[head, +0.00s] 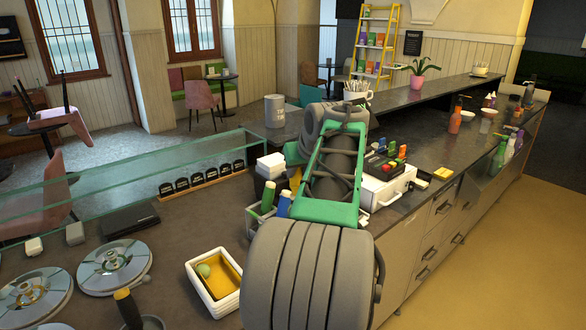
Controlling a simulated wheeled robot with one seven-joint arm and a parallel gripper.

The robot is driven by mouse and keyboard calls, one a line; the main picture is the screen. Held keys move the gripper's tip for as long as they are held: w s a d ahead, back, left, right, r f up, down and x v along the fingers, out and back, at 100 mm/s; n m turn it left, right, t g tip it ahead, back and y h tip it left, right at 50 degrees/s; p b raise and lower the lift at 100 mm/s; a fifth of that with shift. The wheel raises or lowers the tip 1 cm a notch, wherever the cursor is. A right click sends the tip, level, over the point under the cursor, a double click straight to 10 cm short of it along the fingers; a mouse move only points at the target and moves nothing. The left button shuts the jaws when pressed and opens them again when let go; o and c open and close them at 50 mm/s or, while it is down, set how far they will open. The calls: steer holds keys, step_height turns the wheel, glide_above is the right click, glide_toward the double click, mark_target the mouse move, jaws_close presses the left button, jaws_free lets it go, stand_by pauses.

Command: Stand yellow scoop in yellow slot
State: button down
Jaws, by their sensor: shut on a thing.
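A light-coloured scoop holder (252,221) stands on the dark counter at the middle, just left of my arm. A green-handled piece (268,196) and a blue one (283,204) stand in it. A narrow yellow piece (295,179) shows beside my arm's green frame, behind the blue one; I cannot tell whether it is the yellow scoop or what holds it. The holder's yellow slot cannot be made out. My arm reaches away over the counter and covers the holder's right side. My gripper is hidden behind my arm.
A yellow-topped dark handle (124,300) rises at the front left, near round lids (114,267). A white tub (213,288) holds yellow contents and a greenish ball. A glass guard (140,180) runs along the left. A white box (388,188) with coloured pieces stands right of my arm.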

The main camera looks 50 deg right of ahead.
step_height(320, 180, down, 17)
steer(key=b, duration=1.3)
steer(key=shift+r, duration=0.1)
steer(key=c, duration=1.1)
jaws_free()
steer(key=shift+a, duration=0.1)
steer(key=shift+o, duration=0.2)
step_height(320, 180, up, 9)
steer(key=s+a+p, duration=0.1)
steer(key=s+p, duration=0.1)
steer(key=p, duration=0.4)
steer(key=shift+s+a, duration=0.35)
steer(key=shift+a, duration=0.05)
